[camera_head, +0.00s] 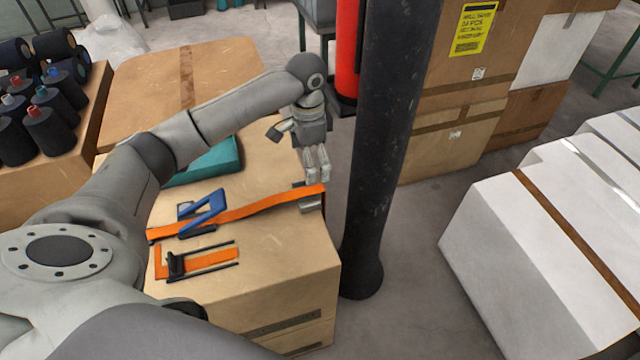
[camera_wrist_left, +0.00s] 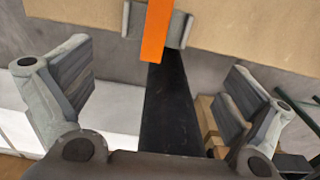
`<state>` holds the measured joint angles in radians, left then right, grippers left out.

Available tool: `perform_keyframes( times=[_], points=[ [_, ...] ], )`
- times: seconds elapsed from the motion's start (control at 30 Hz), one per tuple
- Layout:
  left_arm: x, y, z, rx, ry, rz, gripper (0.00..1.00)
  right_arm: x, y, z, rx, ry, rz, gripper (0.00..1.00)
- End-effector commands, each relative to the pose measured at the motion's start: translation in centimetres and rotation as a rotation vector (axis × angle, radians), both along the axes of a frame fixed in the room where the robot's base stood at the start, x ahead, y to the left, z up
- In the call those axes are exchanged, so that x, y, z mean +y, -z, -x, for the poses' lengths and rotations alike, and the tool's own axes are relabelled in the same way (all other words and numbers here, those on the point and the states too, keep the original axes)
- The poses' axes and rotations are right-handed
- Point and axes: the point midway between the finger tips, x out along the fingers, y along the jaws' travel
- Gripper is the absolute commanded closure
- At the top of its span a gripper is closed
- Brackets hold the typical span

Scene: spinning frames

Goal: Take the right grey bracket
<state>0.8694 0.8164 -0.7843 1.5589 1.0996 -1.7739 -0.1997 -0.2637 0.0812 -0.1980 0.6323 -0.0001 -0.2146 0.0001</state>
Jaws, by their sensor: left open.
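The right grey bracket (camera_head: 310,205) sits at the right end of an orange strap (camera_head: 262,207), at the edge of the cardboard box. In the left wrist view the bracket (camera_wrist_left: 178,30) shows at the top centre, with the strap across its middle. My left gripper (camera_head: 317,178) hangs just above and behind the strap's right end. In the left wrist view my left gripper (camera_wrist_left: 155,100) has its fingers wide apart, with nothing between them. The bracket lies beyond the fingertips, apart from them. No other grey bracket is clearly visible. My right gripper is not in view.
The cardboard box (camera_head: 275,270) also carries a blue clamp-like tool (camera_head: 204,212), a black-and-orange item (camera_head: 205,263) and a teal case (camera_head: 210,163). A dark pillar (camera_head: 375,150) stands close to its right. Dark spools (camera_head: 48,130) stand at far left.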

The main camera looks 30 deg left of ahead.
Motion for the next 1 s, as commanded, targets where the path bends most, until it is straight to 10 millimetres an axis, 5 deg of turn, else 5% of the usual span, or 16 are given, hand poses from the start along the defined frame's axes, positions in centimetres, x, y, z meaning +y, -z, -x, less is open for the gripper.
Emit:
perform_keyframes(
  times=[0.4,0.73,1.0],
  points=[
    [-0.1,5.2,0.2,0.003,0.001,0.0,0.0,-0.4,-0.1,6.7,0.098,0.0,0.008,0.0],
    [-0.2,9.5,0.3,0.004,0.0,0.0,0.0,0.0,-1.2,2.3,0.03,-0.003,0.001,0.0],
    [-0.1,10.2,0.3,0.002,0.001,-0.001,0.0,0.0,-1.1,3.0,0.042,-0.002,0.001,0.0]
  ],
)
